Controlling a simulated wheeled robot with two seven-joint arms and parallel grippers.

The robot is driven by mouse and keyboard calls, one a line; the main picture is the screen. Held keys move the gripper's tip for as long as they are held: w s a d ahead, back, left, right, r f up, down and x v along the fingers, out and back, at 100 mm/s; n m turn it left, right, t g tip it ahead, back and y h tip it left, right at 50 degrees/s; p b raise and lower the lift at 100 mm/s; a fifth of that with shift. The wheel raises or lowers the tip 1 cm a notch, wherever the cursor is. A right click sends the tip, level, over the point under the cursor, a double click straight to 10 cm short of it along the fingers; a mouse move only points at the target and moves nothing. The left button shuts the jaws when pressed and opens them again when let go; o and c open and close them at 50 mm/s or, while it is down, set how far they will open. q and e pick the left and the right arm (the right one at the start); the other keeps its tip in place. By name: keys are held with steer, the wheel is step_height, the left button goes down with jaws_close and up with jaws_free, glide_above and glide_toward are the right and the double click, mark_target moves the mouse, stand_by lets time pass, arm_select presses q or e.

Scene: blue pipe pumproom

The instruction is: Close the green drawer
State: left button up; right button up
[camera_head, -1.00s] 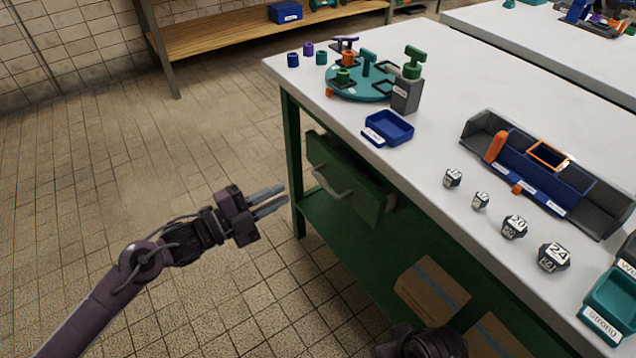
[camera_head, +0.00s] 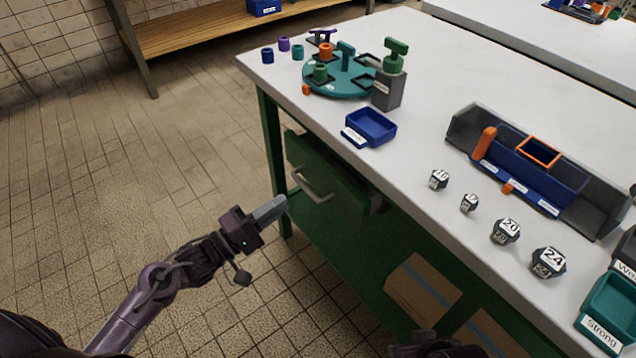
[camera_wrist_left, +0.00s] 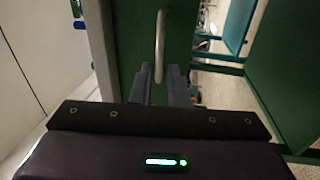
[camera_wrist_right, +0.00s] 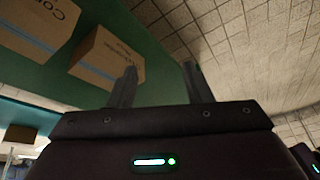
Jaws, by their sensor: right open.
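The green drawer (camera_head: 338,200) under the near corner of the workbench stands partly pulled out. Its pale bar handle (camera_head: 312,187) is on its front. My left gripper (camera_head: 272,210) is just left of the drawer front, fingers pointing at it. In the left wrist view the fingers (camera_wrist_left: 159,85) are partly open with a narrow gap, and the handle (camera_wrist_left: 161,45) lies ahead in line with that gap. I cannot tell whether they touch it. My right gripper (camera_wrist_right: 158,88) is open and empty in its wrist view, low beside the lower shelf.
The white-topped workbench (camera_head: 420,120) carries a blue tray (camera_head: 370,127), a teal turntable (camera_head: 335,84), several numbered weights (camera_head: 505,231) and a bin unit (camera_head: 530,170). A cardboard box (camera_head: 424,288) sits on the green lower shelf. The tiled floor (camera_head: 120,190) on the left is clear.

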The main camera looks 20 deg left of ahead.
mark_target(305, 185)
arm_select(q)
steer(key=b+x, duration=0.1)
steer(key=x, duration=0.6)
steer(key=shift+w+d, duration=0.15)
steer(key=shift+w, duration=0.1)
arm_select(e)
steer(key=shift+w+a+f+t+y, duration=0.15)
steer(key=shift+a+t+y, duration=0.3)
steer(key=shift+a, duration=0.55)
arm_select(q)
jaws_close()
arm_select(e)
steer(key=shift+d, duration=0.15)
steer(key=shift+w, duration=0.1)
